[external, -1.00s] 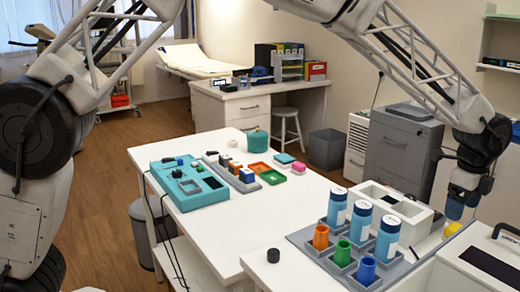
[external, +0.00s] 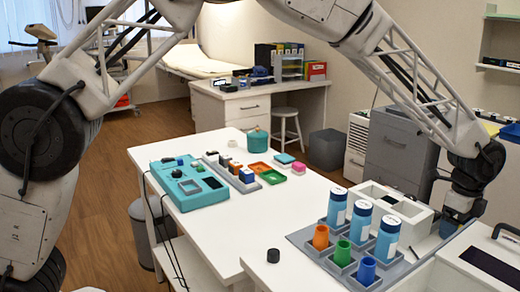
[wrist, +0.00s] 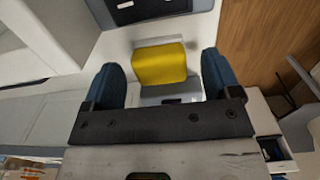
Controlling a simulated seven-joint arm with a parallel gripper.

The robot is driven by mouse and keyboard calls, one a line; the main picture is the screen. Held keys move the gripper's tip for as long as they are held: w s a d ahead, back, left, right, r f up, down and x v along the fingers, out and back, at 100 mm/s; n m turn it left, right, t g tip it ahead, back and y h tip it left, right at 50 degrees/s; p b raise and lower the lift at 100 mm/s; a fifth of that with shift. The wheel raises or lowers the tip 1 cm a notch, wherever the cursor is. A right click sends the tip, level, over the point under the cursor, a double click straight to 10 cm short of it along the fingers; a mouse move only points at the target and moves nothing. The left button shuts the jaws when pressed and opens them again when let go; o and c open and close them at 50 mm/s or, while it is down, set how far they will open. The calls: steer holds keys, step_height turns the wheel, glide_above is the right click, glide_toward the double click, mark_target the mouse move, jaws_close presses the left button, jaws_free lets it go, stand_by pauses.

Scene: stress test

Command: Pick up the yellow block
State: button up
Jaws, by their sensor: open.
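The yellow block (wrist: 160,64) shows in the wrist view between the two blue fingers of my gripper (wrist: 161,78), with its near end over a grey piece (wrist: 175,90). The fingers are apart, one on each side of the block, with a gap visible on both sides. In the external view my gripper (external: 449,227) points down at the right, low beside the white box, and the block is hidden behind it. I cannot tell how far the fingertips reach down along the block.
A white open-topped box (external: 398,208) stands just left of my gripper. A grey rack (external: 318,253) holds several blue-labelled bottles (external: 362,222) and coloured cups (external: 321,237). A white case with a dark panel (external: 488,262) stands in front.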

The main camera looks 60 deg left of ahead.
steer(key=shift+f, duration=0.6)
steer(key=shift+c, duration=0.3)
steer(key=c, duration=0.9)
